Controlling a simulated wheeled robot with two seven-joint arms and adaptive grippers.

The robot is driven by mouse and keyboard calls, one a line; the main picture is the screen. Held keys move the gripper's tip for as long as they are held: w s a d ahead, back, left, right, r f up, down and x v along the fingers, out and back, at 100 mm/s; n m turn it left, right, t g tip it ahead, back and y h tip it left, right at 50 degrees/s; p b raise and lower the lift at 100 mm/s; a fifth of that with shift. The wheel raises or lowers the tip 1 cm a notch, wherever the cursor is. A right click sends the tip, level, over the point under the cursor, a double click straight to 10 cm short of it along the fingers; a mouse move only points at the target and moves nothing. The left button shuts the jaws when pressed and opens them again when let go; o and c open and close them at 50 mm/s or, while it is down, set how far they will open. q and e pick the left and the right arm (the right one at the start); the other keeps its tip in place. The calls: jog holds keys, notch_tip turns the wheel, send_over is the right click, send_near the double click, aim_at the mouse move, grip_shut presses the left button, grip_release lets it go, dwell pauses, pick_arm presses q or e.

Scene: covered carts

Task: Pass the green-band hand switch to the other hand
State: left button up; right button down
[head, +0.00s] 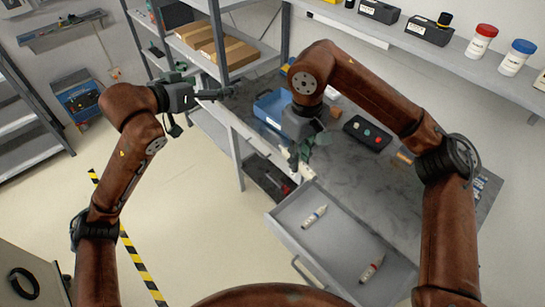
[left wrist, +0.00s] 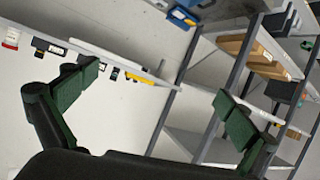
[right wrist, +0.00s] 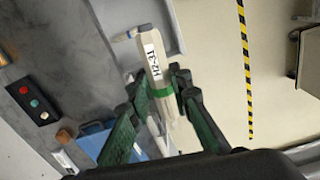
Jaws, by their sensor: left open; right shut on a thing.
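The green-band hand switch (right wrist: 152,62) is a pale stick with a white label and a green band, seen in the right wrist view. My right gripper (right wrist: 160,95) is shut on it near the band, and its labelled end sticks out past the fingers. In the head view my right gripper (head: 298,155) points down above the back left corner of the open drawer, with the switch (head: 306,171) showing small below it. My left gripper (head: 222,94) is open and empty, left of the right one; its spread fingers (left wrist: 157,88) show in the left wrist view.
The open grey drawer (head: 335,247) holds a blue-banded switch (head: 314,216) and a red-banded one (head: 371,269). On the worktop (head: 345,165) are a blue bin (head: 270,108) and a black button box (head: 367,133). Shelving (head: 190,65) stands behind my left gripper.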

pick_arm(q)
jog(key=s+d+r+m, duration=0.2)
jog(key=s+d+r, duration=0.3)
jog(key=s, duration=0.3)
jog(key=m+g, duration=0.4)
jog(key=g, duration=0.2)
send_near(305, 169)
jog(key=x, duration=0.3)
jog(key=w+a+x, duration=0.1)
jog(key=x, duration=0.6)
jog(key=shift+w+a+f, duration=0.1)
jog(key=shift+w+a, duration=0.25)
jog(key=shift+c, duration=0.7)
